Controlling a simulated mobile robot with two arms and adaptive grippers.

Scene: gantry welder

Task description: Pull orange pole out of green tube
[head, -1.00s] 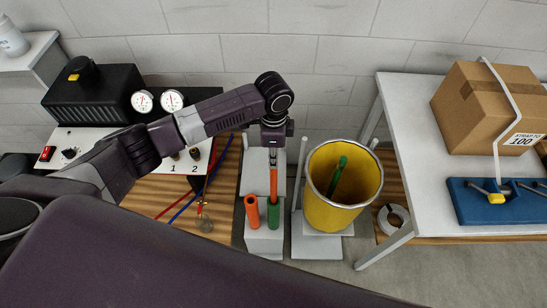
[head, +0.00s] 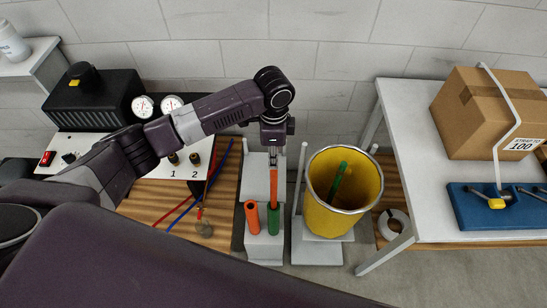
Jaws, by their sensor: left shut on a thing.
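The green tube (head: 273,221) stands upright in a white holder block (head: 264,245). The orange pole (head: 273,188) stands upright with its lower end at the green tube's mouth; I cannot tell how deep it sits. My left gripper (head: 273,166) points down from above and is shut on the top of the orange pole. An orange tube (head: 252,216) with an open top stands beside the green tube, to its left. My right gripper is not in view.
A yellow bucket (head: 330,210) with a green rod (head: 339,181) inside stands close on the right. A white table (head: 440,215) with a cardboard box (head: 495,112) is farther right. A black machine (head: 95,100) with gauges and hoses is on the left.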

